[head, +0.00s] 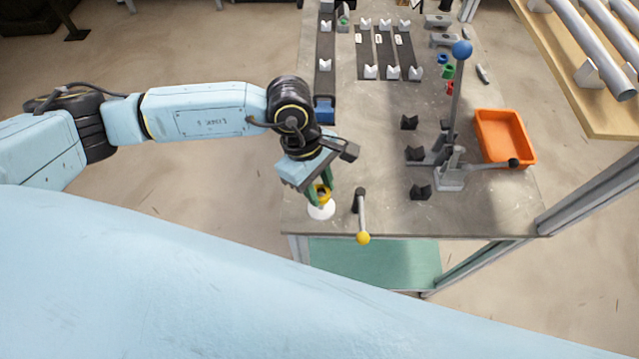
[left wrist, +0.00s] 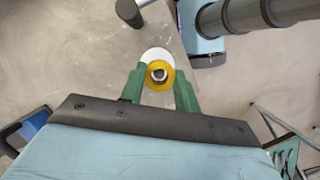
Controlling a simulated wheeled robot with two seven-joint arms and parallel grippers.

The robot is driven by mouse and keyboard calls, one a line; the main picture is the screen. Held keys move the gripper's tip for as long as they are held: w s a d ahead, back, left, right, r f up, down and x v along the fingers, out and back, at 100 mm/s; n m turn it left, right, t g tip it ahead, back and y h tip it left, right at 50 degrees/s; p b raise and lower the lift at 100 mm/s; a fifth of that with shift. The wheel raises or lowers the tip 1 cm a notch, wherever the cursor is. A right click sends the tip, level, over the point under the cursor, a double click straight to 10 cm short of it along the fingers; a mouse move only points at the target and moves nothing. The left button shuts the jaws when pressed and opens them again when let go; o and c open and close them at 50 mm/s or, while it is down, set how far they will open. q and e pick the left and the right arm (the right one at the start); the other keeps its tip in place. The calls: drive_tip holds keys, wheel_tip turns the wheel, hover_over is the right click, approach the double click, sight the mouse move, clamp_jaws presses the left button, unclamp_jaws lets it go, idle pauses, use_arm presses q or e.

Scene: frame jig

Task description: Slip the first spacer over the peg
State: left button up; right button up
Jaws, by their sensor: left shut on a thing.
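My left gripper (head: 320,189) has green fingers shut on a yellow ring-shaped spacer (head: 324,192), near the table's front left corner. In the left wrist view the spacer (left wrist: 159,76) sits between the two fingertips. A white round base (head: 321,211) is just below the spacer, and its rim shows past the ring in the left wrist view (left wrist: 153,54). A pale metallic peg top (left wrist: 159,74) shows inside the ring's hole. I cannot tell how far down the peg the spacer is, or whether it touches the base. My right gripper is not in view.
A lever with a yellow knob (head: 363,238) stands close to the right of the base. Farther right are black V-blocks (head: 420,192), a clamp with a blue-knobbed lever (head: 461,50) and an orange tray (head: 505,137). A blue box (head: 324,109) lies behind my gripper.

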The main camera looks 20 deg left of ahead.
use_arm(q)
drive_tip(key=shift+f, duration=0.35)
drive_tip(key=o, duration=1.1)
drive_tip(key=shift+c, duration=0.2)
drive_tip(key=b+v, duration=0.1)
drive_tip(key=v, duration=1.2)
drive_tip(key=shift+r+b, duration=0.25)
drive_tip(key=shift+b, duration=0.05)
drive_tip(key=shift+w, duration=0.1)
